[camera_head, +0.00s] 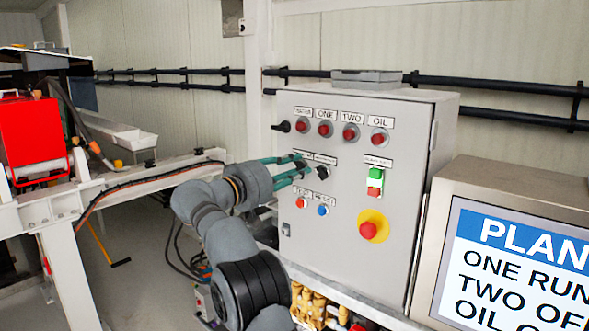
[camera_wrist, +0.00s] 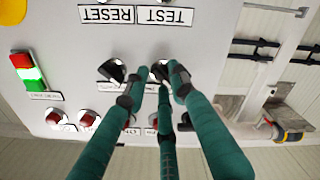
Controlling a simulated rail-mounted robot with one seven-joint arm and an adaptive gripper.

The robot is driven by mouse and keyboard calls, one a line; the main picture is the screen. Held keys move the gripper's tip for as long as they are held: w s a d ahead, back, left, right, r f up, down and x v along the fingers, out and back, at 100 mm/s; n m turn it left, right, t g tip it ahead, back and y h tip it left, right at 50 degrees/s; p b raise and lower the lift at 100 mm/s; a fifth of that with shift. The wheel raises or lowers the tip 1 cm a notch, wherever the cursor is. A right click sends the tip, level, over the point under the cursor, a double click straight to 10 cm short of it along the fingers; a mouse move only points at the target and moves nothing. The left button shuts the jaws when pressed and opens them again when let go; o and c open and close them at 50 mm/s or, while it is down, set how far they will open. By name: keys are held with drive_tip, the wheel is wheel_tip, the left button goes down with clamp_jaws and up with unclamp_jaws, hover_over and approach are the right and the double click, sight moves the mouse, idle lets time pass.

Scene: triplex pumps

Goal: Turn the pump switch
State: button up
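A grey control box (camera_head: 345,240) carries a middle row of black rotary switches. The right switch (camera_head: 322,172) shows clear of my fingers; it also shows in the wrist view (camera_wrist: 115,71). The other switch (camera_wrist: 159,70) is partly hidden behind my fingertips. Labels by the switches are too small or covered to read. My gripper (camera_head: 304,165), with green fingers, reaches the panel from the left. In the wrist view my gripper (camera_wrist: 155,84) has its fingers spread around the partly hidden switch. I cannot tell whether they touch it.
Red lamps (camera_head: 325,129) line the panel top. A green-and-red button (camera_head: 375,181), a red emergency stop (camera_head: 368,230), and test and reset buttons (camera_head: 322,210) are nearby. A screen (camera_head: 515,265) stands at right. A black knob (camera_head: 282,127) sticks out at the box's left edge.

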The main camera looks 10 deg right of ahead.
drive_tip(key=shift+o, duration=0.8)
drive_tip(key=shift+a, duration=0.1)
drive_tip(key=shift+s+a, duration=0.2)
drive_tip(key=shift+a, duration=0.05)
drive_tip(key=v, duration=1.1)
drive_tip(key=shift+s, duration=0.1)
drive_tip(key=x, duration=1.2)
drive_tip(key=shift+a+m, duration=0.1)
drive_tip(key=shift+m, duration=0.2)
